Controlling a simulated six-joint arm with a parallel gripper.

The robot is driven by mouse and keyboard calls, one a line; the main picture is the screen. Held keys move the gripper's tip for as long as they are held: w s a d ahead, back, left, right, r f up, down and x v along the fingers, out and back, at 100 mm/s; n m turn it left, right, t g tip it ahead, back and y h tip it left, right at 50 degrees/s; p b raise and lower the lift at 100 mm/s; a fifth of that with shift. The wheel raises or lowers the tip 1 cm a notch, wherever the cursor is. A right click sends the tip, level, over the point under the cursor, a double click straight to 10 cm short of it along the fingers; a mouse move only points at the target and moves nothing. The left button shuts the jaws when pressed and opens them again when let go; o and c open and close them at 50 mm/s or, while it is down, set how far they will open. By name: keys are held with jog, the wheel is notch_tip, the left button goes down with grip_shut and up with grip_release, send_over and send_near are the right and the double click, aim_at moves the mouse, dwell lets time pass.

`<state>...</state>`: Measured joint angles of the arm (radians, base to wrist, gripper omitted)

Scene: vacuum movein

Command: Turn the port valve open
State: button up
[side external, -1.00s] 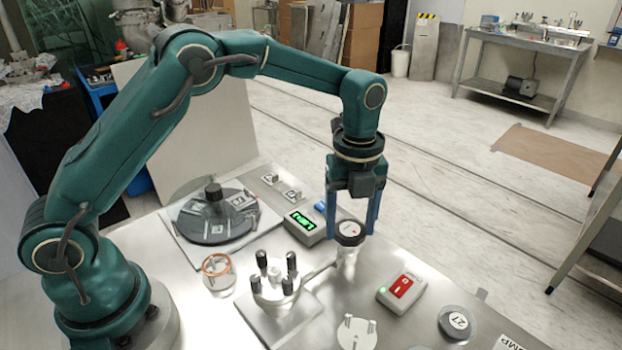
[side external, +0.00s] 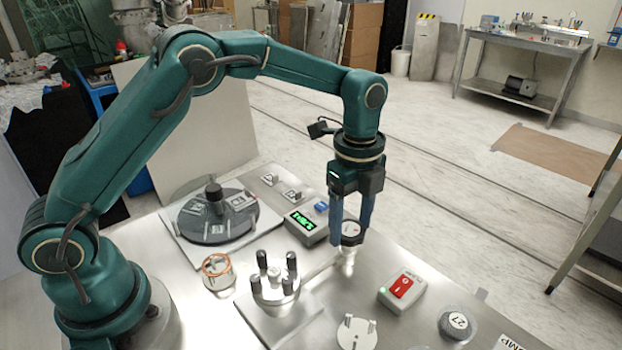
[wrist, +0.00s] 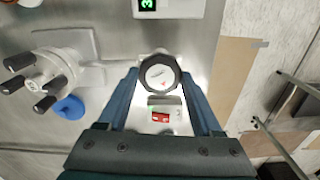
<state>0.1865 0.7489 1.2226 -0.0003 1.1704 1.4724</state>
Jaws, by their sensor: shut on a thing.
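The port valve has a round dark-rimmed knob with a white face (side external: 352,235) on top of a pale metal port (side external: 347,258). In the wrist view the knob (wrist: 160,76) shows a small red mark on its face. My gripper (side external: 352,236) points straight down, shut on the knob, with one blue finger on each side. The wrist view shows the same grip from above, the fingers flanking the knob. A pipe (wrist: 92,75) joins the valve to the round chamber with black-tipped posts (side external: 273,287).
A box with a green display (side external: 307,222) stands behind the valve. A red switch box (side external: 402,291) stands in front to the right. A dark round plate (side external: 212,224), an orange-ringed glass (side external: 217,271) and a puck marked 27 (side external: 457,323) are also on the table.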

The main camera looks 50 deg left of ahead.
jog(key=n, duration=0.7)
jog(key=shift+r, duration=0.1)
jog(key=n, duration=0.7)
jog(key=shift+n, duration=0.3)
jog(key=n, duration=0.3)
jog(key=shift+a+n, duration=0.1)
jog(key=shift+n, duration=0.2)
jog(key=n, duration=0.3)
jog(key=shift+n, duration=0.4)
jog(key=n, duration=0.3)
jog(key=shift+n, duration=2.1)
